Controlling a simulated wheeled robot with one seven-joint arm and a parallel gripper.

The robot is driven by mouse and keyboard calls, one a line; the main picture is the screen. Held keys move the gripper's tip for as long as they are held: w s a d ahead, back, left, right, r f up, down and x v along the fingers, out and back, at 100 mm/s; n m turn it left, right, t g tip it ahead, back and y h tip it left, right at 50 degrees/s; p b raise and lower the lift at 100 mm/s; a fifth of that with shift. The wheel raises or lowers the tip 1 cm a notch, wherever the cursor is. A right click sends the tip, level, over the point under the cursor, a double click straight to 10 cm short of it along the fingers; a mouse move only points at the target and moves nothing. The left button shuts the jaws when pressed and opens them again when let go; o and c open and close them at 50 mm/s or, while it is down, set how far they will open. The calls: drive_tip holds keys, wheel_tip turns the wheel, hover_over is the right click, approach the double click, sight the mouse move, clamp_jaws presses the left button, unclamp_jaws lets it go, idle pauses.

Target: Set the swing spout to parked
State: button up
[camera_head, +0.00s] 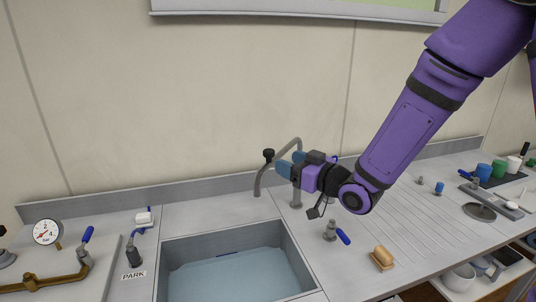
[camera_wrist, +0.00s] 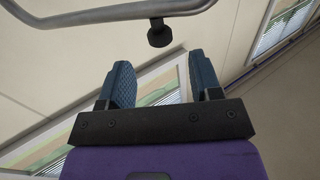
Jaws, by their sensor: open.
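The swing spout (camera_head: 262,181) is a bent grey metal tube at the back of the sink, with a black knob (camera_head: 268,154) on it. It also shows in the wrist view (camera_wrist: 100,15), running across the top, with the knob (camera_wrist: 159,36) just beyond my fingertips. My gripper (camera_head: 290,164) is open and empty beside the spout, its blue fingers pointing left toward the knob. The fingers also show in the wrist view (camera_wrist: 163,78), apart from the knob. My gripper hides part of the spout. A "PARK" label (camera_head: 133,275) lies on the counter left of the sink.
The sink basin (camera_head: 226,242) is below my gripper. Blue-handled valves stand left (camera_head: 135,248) and right (camera_head: 332,232) of it. A pressure gauge (camera_head: 47,232) and brass pipe are far left. A tan block (camera_head: 382,257) lies on the right counter. Air above the sink's left side is clear.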

sight(273, 156)
drive_tip(key=x, duration=0.7)
drive_tip(key=shift+w+a, duration=0.3)
clamp_jaws()
